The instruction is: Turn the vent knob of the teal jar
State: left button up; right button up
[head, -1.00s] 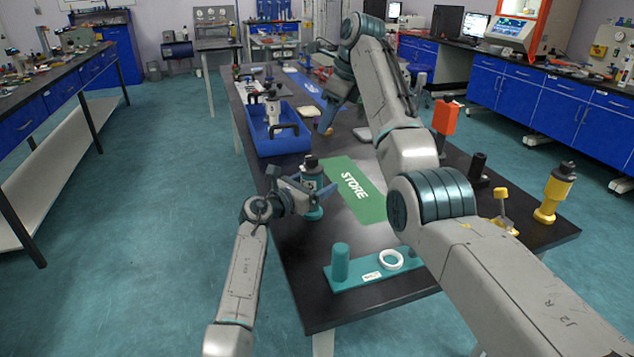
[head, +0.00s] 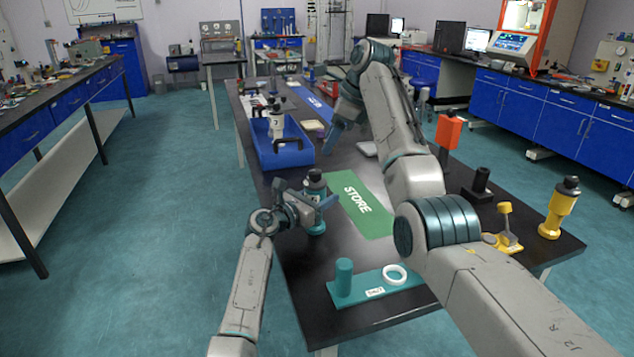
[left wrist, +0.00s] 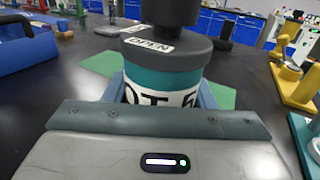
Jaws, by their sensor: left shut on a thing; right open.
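The teal jar (head: 316,226) stands upright on the black table, just left of the green STORE mat (head: 360,207). It has a grey lid and a dark vent knob (head: 314,175) on top. The left wrist view shows the teal body (left wrist: 165,78), the lid with an OPEN label (left wrist: 148,45), and the knob (left wrist: 171,10) cut off by the top edge. My left gripper (head: 316,205) is shut around the jar's body, below the lid. My right gripper (head: 335,132) is open and empty beyond the mat, away from the jar.
A blue tray (head: 278,157) with a white bottle (head: 276,122) stands farther back. A teal stand (head: 375,285) with a post and white ring lies near the front edge. Yellow (head: 552,212), black (head: 481,183) and orange (head: 448,132) items stand at the right.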

notch_tip(320, 180, down, 4)
jog(key=w+n+t+y, duration=0.1)
jog(key=n+y, duration=0.2)
jog(key=n, duration=0.4)
jog(key=n+t+y, duration=0.6)
jog(key=n+y, duration=0.2)
jog(key=n, duration=1.7)
send_near(315, 175)
jog(key=x, duration=0.3)
jog(key=w+x, duration=0.1)
jog(key=x, duration=0.6)
jog(key=shift+w+f, duration=0.35)
jog(key=shift+f, duration=0.05)
